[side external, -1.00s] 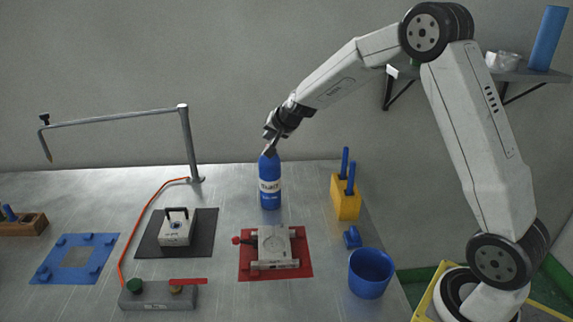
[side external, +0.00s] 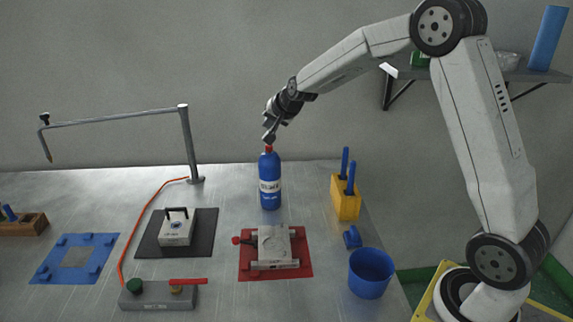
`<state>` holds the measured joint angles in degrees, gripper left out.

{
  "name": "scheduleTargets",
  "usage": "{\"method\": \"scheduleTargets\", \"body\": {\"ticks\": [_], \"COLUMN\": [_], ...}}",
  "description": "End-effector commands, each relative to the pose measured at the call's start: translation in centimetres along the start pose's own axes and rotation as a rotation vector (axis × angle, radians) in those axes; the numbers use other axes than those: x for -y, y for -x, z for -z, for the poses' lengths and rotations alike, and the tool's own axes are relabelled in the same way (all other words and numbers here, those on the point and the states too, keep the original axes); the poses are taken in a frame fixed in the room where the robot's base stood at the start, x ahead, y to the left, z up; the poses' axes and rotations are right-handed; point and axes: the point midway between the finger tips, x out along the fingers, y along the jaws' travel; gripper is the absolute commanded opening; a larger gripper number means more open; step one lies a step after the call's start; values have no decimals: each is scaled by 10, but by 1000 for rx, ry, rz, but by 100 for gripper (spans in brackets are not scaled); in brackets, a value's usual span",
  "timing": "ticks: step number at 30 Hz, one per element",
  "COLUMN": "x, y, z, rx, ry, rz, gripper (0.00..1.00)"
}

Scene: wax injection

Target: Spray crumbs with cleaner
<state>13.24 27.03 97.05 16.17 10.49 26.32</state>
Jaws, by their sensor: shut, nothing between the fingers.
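A blue bottle (side external: 270,188) with a white label and a red top stands upright on the metal table, behind the red mat. My gripper (side external: 269,138) is shut and empty, just above the bottle's red top; I cannot tell whether it touches it. No crumbs can be made out at this size. A mould (side external: 274,246) sits on the red mat (side external: 247,268), with a small red knob at its left.
A yellow block (side external: 345,205) with blue-handled tools, a small blue piece (side external: 352,237) and a blue cup (side external: 370,273) stand at the right. A metal post (side external: 189,145) with a long arm, a dark mat (side external: 147,246), a blue mat (side external: 50,264) and a grey switch box (side external: 150,296) are left.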

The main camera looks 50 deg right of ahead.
Motion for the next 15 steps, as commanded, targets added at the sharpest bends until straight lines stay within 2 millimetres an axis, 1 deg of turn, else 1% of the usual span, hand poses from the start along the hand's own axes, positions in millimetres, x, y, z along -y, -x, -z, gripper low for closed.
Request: {"method": "scheduleTargets", "body": {"ticks": [9,15], "x": [11,14], "y": [15,19], "z": [11,14], "rx": [-1,-1], "ry": [1,-1], "rz": [0,0], "gripper": [0,0]}}
